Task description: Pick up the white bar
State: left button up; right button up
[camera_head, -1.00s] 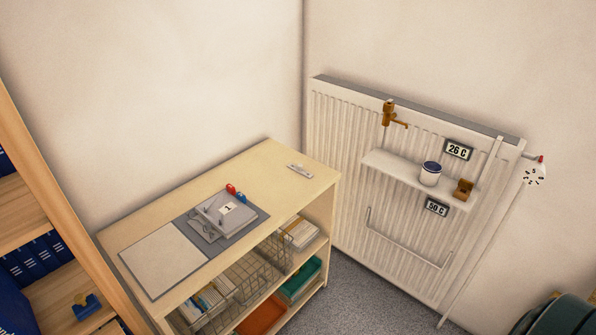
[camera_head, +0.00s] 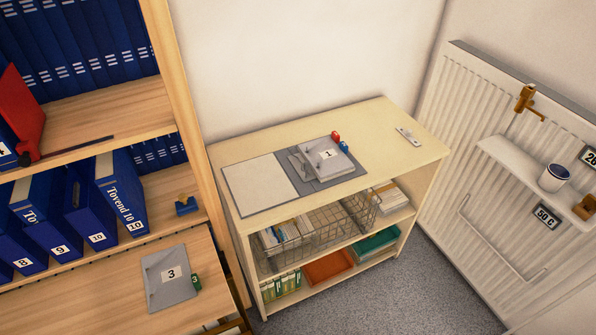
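A small pale bar (camera_head: 408,136) with dark marks lies flat on the right end of the light wooden cabinet's top (camera_head: 375,118). It is white to light grey and nothing covers it. On the same top, to its left, a grey binder marked 1 (camera_head: 325,160) lies on a grey and white mat (camera_head: 262,184). A red piece and a blue piece sit at the binder's edge. Neither of my grippers is in view.
A bookcase (camera_head: 185,95) with blue binders stands at left, with a grey folder marked 3 (camera_head: 171,274) on a lower surface. A white radiator (camera_head: 450,120) with a small shelf (camera_head: 510,160) stands at right. Grey floor (camera_head: 420,290) is clear between the cabinet and radiator.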

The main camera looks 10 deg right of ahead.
aim_at(407, 134)
jog(key=i+l, duration=0.2)
jog(key=l, duration=0.2)
jog(key=i+l, duration=0.2)
jog(key=l, duration=0.15)
jog(key=i+l, duration=0.2)
jog(key=l, duration=0.2)
jog(key=i+l, duration=0.2)
jog(key=l, duration=0.15)
